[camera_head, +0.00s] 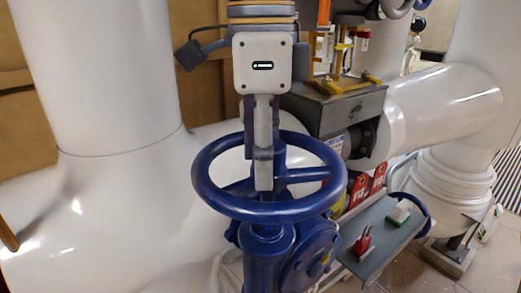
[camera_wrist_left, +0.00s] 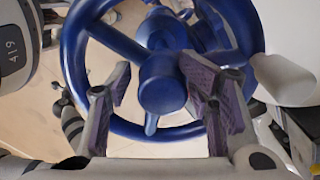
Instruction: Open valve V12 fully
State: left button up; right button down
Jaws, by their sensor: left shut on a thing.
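A blue handwheel (camera_head: 207,192) sits level on top of a blue valve body (camera_head: 268,258). No V12 label can be read on it. My left gripper (camera_head: 263,180) comes down from above, over the middle of the wheel. In the left wrist view, the fingers of my left gripper (camera_wrist_left: 162,97) stand on either side of the hub of the handwheel (camera_wrist_left: 162,88), with purple pads facing inward. The gripper is shut on the handwheel; the exact contact is partly hidden. My right gripper is not in view.
Large white pipes (camera_head: 95,85) fill the left and another (camera_head: 445,105) runs at right. A grey box (camera_head: 340,107) stands behind the wheel. A grey shelf (camera_head: 375,240) at right carries a red padlock (camera_head: 363,242) and a green-and-white block (camera_head: 399,213). Red tags (camera_head: 378,177) hang nearby.

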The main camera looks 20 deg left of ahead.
pick_arm(q)
jog(key=shift+a, duration=0.1)
jog(key=o, duration=1)
jog(key=r, duration=0.1)
jog(key=d+r, duration=0.1)
jog(key=r, duration=0.1)
jog(key=w+r, duration=0.1)
jog(key=shift+d+r, duration=0.2)
jog(key=shift+d, duration=0.1)
jog(key=shift+s+a+r, duration=0.1)
jog(key=shift+a+r, duration=0.05)
jog(key=shift+r, duration=0.35)
jog(key=shift+s+a+r, duration=0.1)
jog(key=shift+r, duration=0.35)
jog(key=shift+a+r, duration=0.1)
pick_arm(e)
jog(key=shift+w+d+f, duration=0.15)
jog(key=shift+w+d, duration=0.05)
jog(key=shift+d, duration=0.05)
